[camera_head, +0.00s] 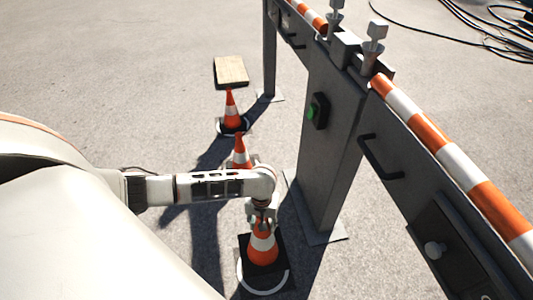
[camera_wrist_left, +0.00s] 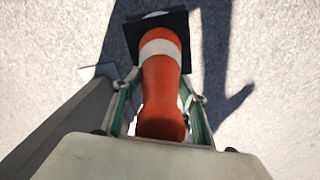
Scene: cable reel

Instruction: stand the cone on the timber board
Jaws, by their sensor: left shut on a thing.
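Three orange-and-white cones with black bases stand in a row in the head view. My left gripper (camera_head: 262,219) is shut on the top of the nearest cone (camera_head: 263,248). In the left wrist view the held cone (camera_wrist_left: 161,75) lies between both fingers, its black base (camera_wrist_left: 150,34) pointing away. I cannot tell whether that base touches the ground. The middle cone (camera_head: 240,151) is partly hidden by my left arm. The far cone (camera_head: 231,110) stands just in front of the timber board (camera_head: 231,71), which lies bare on the ground. My right gripper is not in view.
A grey barrier post (camera_head: 328,145) with a green button (camera_head: 312,112) stands right of the cones. Its striped rail (camera_head: 445,150) runs along the right. Black cable (camera_head: 480,30) lies at the upper right. The ground left of the board is clear.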

